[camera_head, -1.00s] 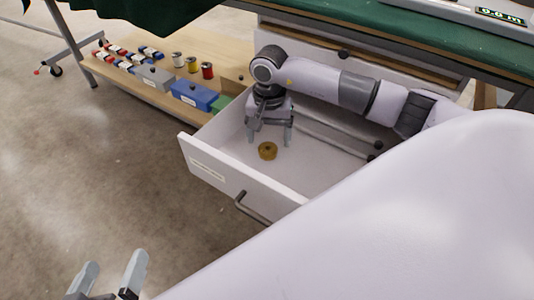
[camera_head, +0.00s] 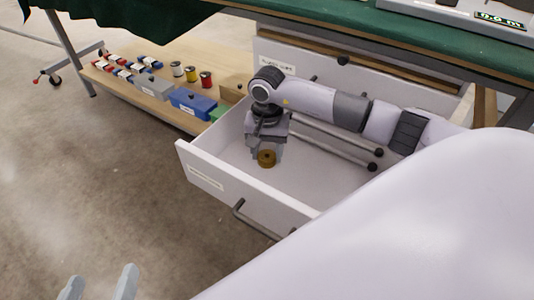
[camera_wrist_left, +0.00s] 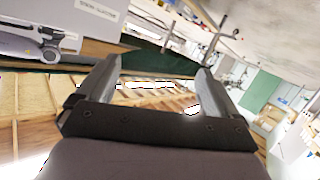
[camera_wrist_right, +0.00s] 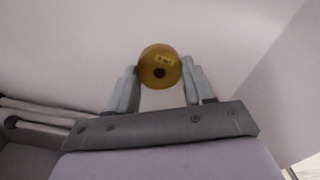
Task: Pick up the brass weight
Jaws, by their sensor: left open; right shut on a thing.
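The brass weight (camera_head: 267,158) is a small round piece with a dark centre hole. It is inside the open white drawer (camera_head: 225,188). My right gripper (camera_head: 264,150) points down into the drawer and is shut on the weight. In the right wrist view the weight (camera_wrist_right: 160,68) sits between the two fingertips (camera_wrist_right: 155,84), with a small label on its face. Whether it still touches the drawer floor I cannot tell. My left gripper (camera_head: 98,286) is open and empty at the bottom left of the head view, away from the drawer. Its spread fingers show in the left wrist view (camera_wrist_left: 158,80).
Dark-tipped rods (camera_head: 335,140) lie in the drawer right of my right gripper. A wooden shelf (camera_head: 150,98) on the left holds thread spools (camera_head: 191,74), a blue box (camera_head: 193,101) and a grey box (camera_head: 155,86). The green tabletop (camera_head: 440,40) overhangs the drawer. Floor at left is clear.

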